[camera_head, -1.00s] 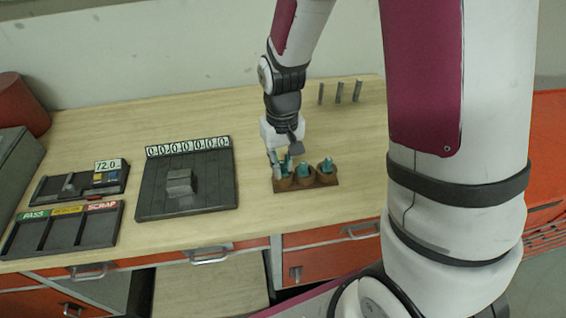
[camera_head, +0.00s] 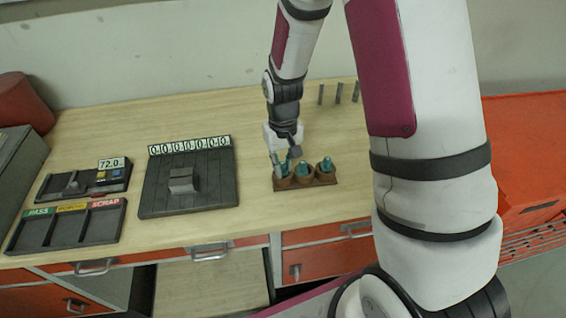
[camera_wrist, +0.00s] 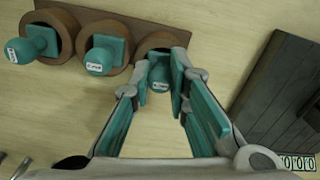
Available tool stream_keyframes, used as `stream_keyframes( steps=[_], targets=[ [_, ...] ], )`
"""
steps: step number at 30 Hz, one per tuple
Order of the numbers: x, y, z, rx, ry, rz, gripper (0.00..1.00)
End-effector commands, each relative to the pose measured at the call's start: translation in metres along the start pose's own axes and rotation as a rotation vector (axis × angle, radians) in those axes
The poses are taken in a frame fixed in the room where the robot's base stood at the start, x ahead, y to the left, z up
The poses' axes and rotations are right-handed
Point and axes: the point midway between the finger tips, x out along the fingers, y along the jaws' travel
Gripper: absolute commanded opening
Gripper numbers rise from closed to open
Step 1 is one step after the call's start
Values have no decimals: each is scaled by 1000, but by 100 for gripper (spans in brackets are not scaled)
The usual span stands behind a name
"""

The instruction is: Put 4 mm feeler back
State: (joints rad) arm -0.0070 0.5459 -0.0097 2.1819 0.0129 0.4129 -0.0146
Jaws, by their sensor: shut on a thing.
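A brown rack (camera_head: 321,185) with three round cups stands on the table in the head view. Each cup has a teal feeler at it. The middle feeler (camera_wrist: 103,55) and the end feeler (camera_wrist: 38,42) stand in their cups in the wrist view. My gripper (camera_head: 283,160) is at the leftmost cup in the head view. In the wrist view my gripper (camera_wrist: 156,78) is shut on the third feeler (camera_wrist: 159,74), at the third cup (camera_wrist: 163,41). I cannot tell how deep it sits. The small labels are unreadable, so I cannot tell which is 4 mm.
A dark slatted plate (camera_head: 160,203) with a grey block (camera_head: 183,181) and a digit display lies left of the rack. A PASS/SCRAP tray (camera_head: 68,232) and a gauge reading 72.0 (camera_head: 112,164) lie further left. Several thin upright metal pieces (camera_head: 338,93) stand behind.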

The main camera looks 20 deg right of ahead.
Motion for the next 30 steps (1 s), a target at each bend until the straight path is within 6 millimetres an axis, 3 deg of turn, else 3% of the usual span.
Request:
stream_keyframes(
  steps=[1,3,4,17,30],
  targets=[
    [2,0,0,0,-1,0,18],
    [1,0,0,0,0,0,34],
    [1,0,0,0,0,0,36],
    [-8,0,-1,0,2,0,36],
    [-84,0,-2,0,6,0,36]
  ],
)
